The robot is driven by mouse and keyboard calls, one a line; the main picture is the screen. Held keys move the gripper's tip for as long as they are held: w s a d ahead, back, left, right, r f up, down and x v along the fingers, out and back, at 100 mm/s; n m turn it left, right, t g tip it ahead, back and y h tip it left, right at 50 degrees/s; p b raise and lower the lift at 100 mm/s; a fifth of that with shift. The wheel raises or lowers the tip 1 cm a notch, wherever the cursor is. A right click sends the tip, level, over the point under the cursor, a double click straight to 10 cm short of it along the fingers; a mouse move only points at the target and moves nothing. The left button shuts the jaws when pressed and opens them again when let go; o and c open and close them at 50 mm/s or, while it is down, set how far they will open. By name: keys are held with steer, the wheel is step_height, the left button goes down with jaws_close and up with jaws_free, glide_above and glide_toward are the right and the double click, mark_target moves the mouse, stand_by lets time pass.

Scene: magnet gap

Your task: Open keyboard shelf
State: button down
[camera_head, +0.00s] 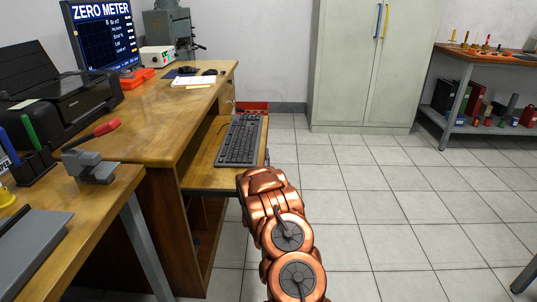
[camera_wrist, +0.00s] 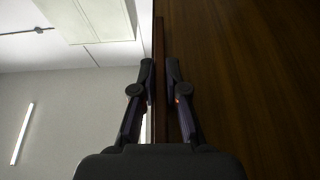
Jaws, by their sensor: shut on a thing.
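The keyboard shelf (camera_head: 207,168) stands out from under the wooden desk top, on the desk's right side. A dark keyboard (camera_head: 240,140) lies on it. My copper arm reaches to the shelf's front right corner and hides my gripper in the head view. In the wrist view, my gripper (camera_wrist: 160,70) has one finger on each side of a thin wooden edge (camera_wrist: 159,38), which appears to be the shelf's front edge. The fingers are shut on it. A broad dark wood surface fills the right of that view.
The desk (camera_head: 150,98) carries a monitor (camera_head: 103,37), a printer (camera_head: 60,85) and papers. A nearer table (camera_head: 110,198) stands at lower left. A grey cabinet (camera_head: 367,70) is at the back. The tiled floor (camera_head: 400,220) to the right is clear.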

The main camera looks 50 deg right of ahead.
steer(key=c, duration=1.2)
jaws_free()
steer(key=shift+s, duration=0.1)
steer(key=v, duration=1.2)
steer(key=shift+f, duration=0.1)
